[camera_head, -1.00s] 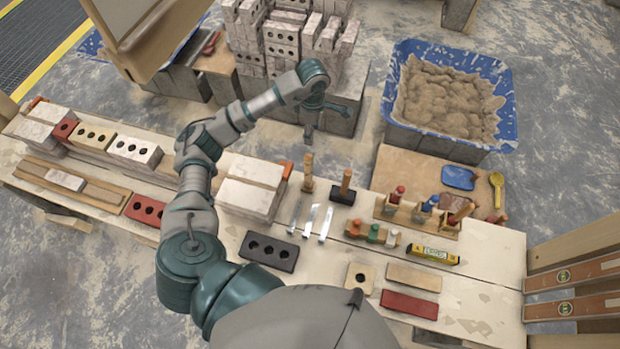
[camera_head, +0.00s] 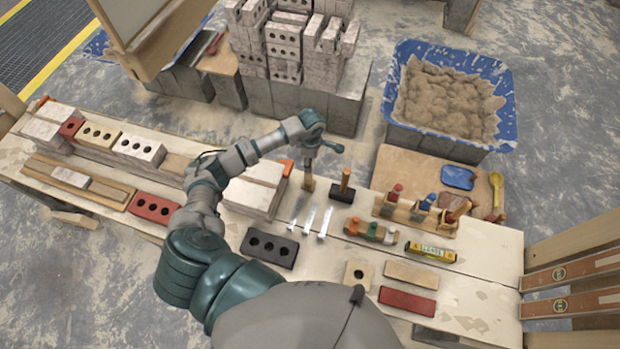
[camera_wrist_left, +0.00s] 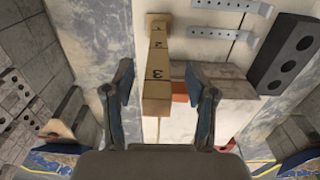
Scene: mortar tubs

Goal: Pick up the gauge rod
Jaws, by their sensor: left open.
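The gauge rod is a wooden bar marked 1, 2 and 3; in the left wrist view the rod (camera_wrist_left: 158,85) has its 3 end closest to the camera. In the head view the rod (camera_head: 308,183) stands upright on the bench, its top partly hidden by my gripper. My left gripper (camera_head: 314,158) is over its top. In the left wrist view the open gripper (camera_wrist_left: 160,108) has a finger on each side of the rod's near end, with a gap to each finger. My right gripper is not in view.
A black block with a wooden handle (camera_head: 343,188) stands just right of the rod. Metal strips (camera_head: 310,219) lie in front, near a black three-hole brick (camera_head: 269,248). Stacked pale bricks (camera_head: 254,186) are at left. A blue mortar tub (camera_head: 498,75) is behind right.

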